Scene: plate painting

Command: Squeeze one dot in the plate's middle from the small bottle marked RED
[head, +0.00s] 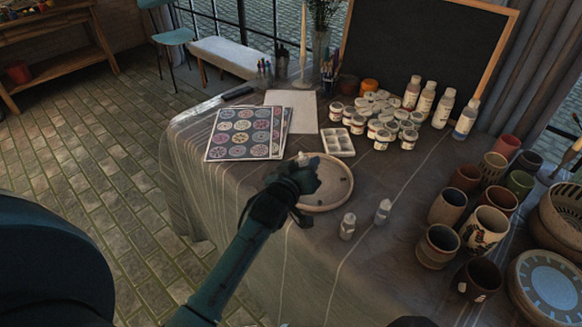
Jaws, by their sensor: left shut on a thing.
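The round beige plate (338,186) lies flat on the cloth-covered table, with a few small dark marks near its rim. My left gripper (306,173) is over the plate's left and middle part and hides much of it. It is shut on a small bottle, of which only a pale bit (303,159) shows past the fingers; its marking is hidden. Two more small pale bottles stand on the cloth in front of the plate, one nearer (347,227) and one further right (383,211). Their labels are too small to read. My right gripper is not in view.
A white paint palette (338,142) and several paint jars (383,128) stand behind the plate. Pattern sheets (240,133) lie at the back left. Several cups (437,246) crowd the right side. The cloth in front of the small bottles is clear.

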